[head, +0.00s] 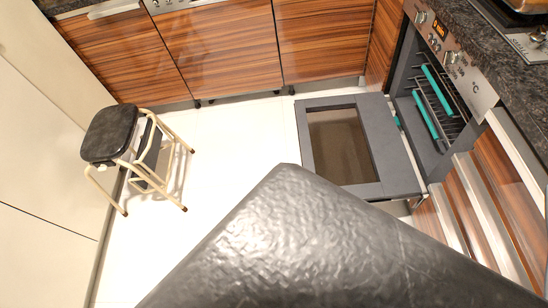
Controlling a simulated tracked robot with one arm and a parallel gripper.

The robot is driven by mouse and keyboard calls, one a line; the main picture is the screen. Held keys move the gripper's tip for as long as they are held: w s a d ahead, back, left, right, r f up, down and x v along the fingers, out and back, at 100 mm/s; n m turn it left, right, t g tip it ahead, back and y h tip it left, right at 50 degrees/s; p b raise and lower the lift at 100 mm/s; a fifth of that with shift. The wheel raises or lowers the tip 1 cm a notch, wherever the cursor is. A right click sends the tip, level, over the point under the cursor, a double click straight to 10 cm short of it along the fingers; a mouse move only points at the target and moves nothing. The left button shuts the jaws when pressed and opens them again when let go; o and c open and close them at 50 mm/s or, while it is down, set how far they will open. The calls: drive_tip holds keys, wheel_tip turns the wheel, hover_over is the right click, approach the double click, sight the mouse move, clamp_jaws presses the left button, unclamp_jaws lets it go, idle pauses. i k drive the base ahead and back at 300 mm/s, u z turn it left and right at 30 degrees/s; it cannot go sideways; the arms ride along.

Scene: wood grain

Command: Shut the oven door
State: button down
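The oven (421,99) is at the upper right, built into the wood-grain cabinets. Its door (388,140) hangs open, folded down and out to the left over the floor. The door has a grey frame and a brownish window. Inside the cavity are a wire rack and teal bars (425,114). The control panel (452,62) has knobs and a lit orange display. My gripper does not show. A large dark, wrinkled surface (310,240) fills the bottom of the view and comes close to the door's lower corner; I cannot tell what it is or whether it touches.
A stool (109,134) with a black seat and cream legs stands at the left on the white floor. Wood-grain cabinets (220,50) line the back. Drawers (490,200) lie below and right of the oven. Floor (240,135) between stool and door is clear.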

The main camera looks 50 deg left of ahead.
sight(354, 142)
drive_tip(key=u, duration=0.35)
drive_tip(key=k, duration=0.85)
drive_tip(key=z, duration=0.3)
drive_tip(key=i, duration=2.05)
drive_tip(key=u, duration=0.75)
